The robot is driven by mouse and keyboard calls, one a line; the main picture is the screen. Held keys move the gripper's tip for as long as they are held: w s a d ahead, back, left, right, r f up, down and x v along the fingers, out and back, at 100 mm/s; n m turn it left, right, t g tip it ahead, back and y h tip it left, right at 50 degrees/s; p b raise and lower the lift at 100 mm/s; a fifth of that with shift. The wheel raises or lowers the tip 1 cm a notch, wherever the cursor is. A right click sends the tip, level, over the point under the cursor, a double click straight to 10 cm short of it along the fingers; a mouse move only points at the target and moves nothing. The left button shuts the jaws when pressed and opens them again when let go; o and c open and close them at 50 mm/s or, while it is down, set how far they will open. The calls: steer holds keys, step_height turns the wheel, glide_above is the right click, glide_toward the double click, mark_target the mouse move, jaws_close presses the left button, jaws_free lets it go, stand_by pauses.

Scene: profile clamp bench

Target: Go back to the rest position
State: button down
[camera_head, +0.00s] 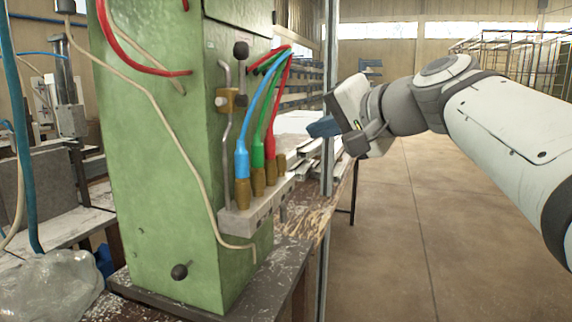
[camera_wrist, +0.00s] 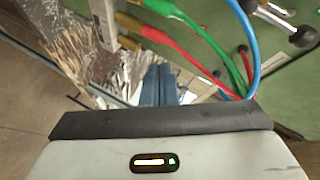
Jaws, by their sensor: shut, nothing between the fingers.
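My gripper (camera_head: 322,127) is at the middle of the head view, at the end of my arm, which reaches in from the right. Its blue fingers point left toward the green machine (camera_head: 150,150), apart from it in the picture. In the wrist view the blue fingers of my gripper (camera_wrist: 157,72) lie side by side, closed together, with nothing seen between them. The fingers are just beside the green and red hoses in that view.
Blue, green and red hoses (camera_head: 270,110) plug into a pale block (camera_head: 258,204) on the machine's side. A metal post (camera_head: 328,60) stands behind my gripper. A worn bench (camera_head: 310,205) holds metal profiles. The floor (camera_head: 430,230) at right is open.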

steer(key=s+d+f+n+g+h+p, duration=0.2)
steer(key=s+d+f+g+h+p, duration=0.2)
steer(key=s+f+p, duration=0.3)
steer(key=s+d+f+n+g+h+p, duration=0.2)
steer(key=s+d+f+g+h+p, duration=0.2)
steer(key=s+f+p, duration=0.4)
step_height(320, 180, down, 6)
steer(key=shift+s+d+f+n+g+h, duration=0.2)
steer(key=shift+s+d+n+g+h, duration=0.3)
steer(key=shift+s, duration=0.4)
steer(key=shift+d, duration=0.1)
